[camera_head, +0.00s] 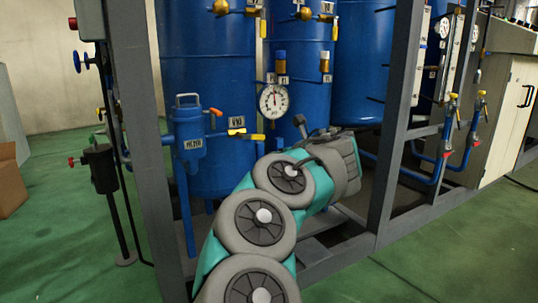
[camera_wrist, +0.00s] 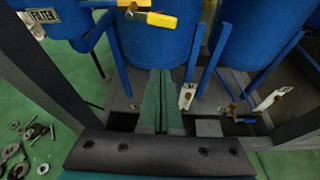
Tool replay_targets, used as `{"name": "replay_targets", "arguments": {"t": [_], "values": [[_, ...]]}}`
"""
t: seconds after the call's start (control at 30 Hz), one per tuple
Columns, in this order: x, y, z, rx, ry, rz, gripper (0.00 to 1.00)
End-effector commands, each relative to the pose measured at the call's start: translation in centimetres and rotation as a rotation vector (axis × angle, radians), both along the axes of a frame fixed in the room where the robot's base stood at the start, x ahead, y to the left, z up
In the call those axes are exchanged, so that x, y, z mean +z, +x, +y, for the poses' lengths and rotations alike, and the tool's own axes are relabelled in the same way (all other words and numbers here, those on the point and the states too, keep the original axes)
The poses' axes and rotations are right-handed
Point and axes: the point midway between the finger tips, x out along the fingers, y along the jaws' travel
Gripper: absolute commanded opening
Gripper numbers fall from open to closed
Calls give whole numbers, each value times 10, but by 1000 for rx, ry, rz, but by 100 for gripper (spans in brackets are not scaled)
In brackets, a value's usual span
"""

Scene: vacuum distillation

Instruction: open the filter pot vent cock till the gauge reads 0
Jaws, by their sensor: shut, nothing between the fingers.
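The blue filter pot (camera_head: 190,133) with its label stands at left in the head view, before a large blue tank. A small orange handle (camera_head: 215,112) sits at its upper right. A brass cock with a yellow handle (camera_head: 246,136) lies lower right, below a white tag; a yellow-handled cock (camera_wrist: 158,19) also shows at the top of the wrist view. I cannot tell which is the vent cock. The round gauge (camera_head: 273,99) has its needle roughly upward; its figures are too small to read. My gripper (camera_wrist: 161,72) is shut and empty, below the yellow handle in the wrist view.
A grey frame post (camera_head: 138,150) stands left of the pot and another (camera_head: 397,120) stands right. Blue tanks (camera_head: 209,60) fill the back. White tags with brass fittings (camera_wrist: 187,96) lie low right of my fingers. Green floor is open at right.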

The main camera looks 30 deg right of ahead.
Motion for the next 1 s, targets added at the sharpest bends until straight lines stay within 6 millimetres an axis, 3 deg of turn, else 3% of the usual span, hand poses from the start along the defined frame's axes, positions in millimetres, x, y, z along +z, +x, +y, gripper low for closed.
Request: {"name": "replay_targets", "arguments": {"t": [0.37,1.0], "values": [[-5,2,4,3,93,2,0],[-34,92,11,3,94,2,0]]}}
